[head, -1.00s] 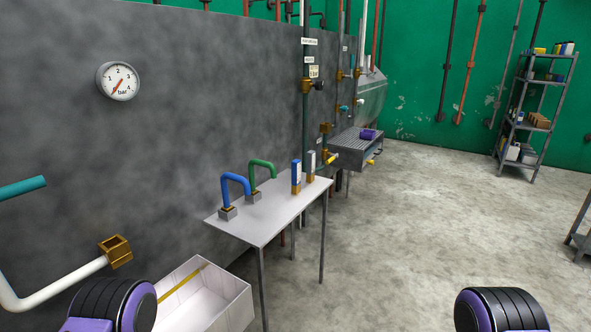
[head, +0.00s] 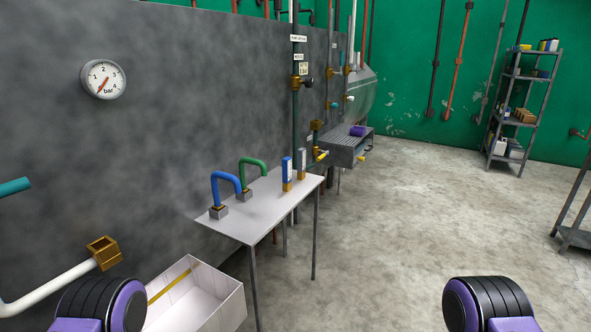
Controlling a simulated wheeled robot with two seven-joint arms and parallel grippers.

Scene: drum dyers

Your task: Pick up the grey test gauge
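The grey test gauge (head: 302,160) is a slim upright grey piece with a brass foot. It stands near the far right end of the small white table (head: 252,217). A similar blue gauge (head: 287,170) with a brass foot stands just left of it. Both look upright, and nothing hides the grey one. Neither of my grippers is in view. Only purple and black parts of my arms show at the bottom edge, well short of the table.
A blue bent pipe (head: 214,188) and a green bent pipe (head: 262,161) stand on the table in grey blocks. An open white box (head: 228,300) is in front of the table. A grey wall (head: 170,130) runs behind it.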

